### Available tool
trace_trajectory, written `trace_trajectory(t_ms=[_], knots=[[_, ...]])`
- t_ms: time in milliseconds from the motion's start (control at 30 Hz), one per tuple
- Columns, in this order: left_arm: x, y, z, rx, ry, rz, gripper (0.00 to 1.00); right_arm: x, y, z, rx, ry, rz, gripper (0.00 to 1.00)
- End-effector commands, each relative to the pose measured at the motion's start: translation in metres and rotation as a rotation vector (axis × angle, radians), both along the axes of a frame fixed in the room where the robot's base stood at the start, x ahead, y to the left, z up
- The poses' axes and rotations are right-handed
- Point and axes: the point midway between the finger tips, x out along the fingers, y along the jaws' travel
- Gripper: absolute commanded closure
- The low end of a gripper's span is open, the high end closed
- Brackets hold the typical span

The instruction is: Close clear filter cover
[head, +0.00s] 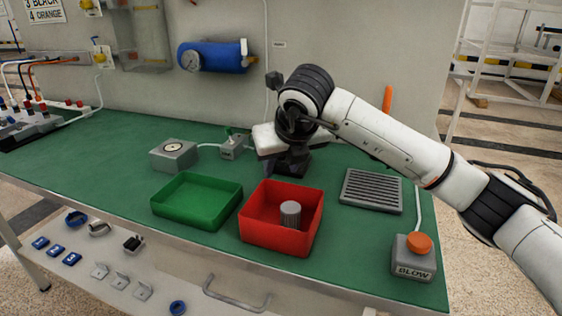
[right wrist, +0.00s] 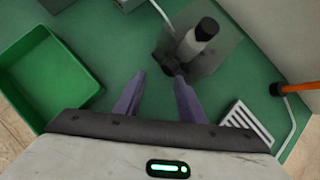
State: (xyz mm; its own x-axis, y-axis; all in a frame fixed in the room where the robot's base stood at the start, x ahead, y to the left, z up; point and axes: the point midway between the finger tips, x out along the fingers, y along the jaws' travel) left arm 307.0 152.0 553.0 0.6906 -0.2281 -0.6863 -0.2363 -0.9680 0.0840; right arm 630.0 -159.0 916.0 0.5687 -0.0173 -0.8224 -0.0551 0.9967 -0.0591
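A see-through grey panel (right wrist: 222,48), which may be the clear filter cover, shows in the right wrist view around a white cylinder (right wrist: 192,42) with a black cap. I cannot tell whether this panel stands open or lies flat. A dark bracket (right wrist: 170,64) sits at the cylinder's near end. My right gripper (right wrist: 159,77) is open and empty, its two grey fingers apart just short of the bracket. In the head view my right gripper (head: 268,168) is over the green mat behind the red bin, and my arm hides most of the filter. My left gripper is not in view.
A green tray (head: 197,221) and a red bin (head: 275,238) holding a grey cylinder (head: 290,214) stand at the front. A slotted grey plate (head: 371,191) and a BLOW button box (head: 413,266) are on the right.

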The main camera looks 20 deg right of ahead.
Motion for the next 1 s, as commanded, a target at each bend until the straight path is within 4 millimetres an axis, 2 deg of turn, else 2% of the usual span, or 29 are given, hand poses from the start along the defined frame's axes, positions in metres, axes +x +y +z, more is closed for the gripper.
trace_trajectory(t_ms=[267,700,1000], knots=[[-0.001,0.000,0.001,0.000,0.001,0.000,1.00,-0.003,0.000,0.010,-0.001,-0.005,-0.001,0.63],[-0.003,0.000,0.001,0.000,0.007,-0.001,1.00,-0.049,0.003,0.073,0.000,-0.003,0.002,0.63],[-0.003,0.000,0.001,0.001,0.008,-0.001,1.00,-0.059,0.003,0.086,-0.001,0.001,0.002,0.63]])
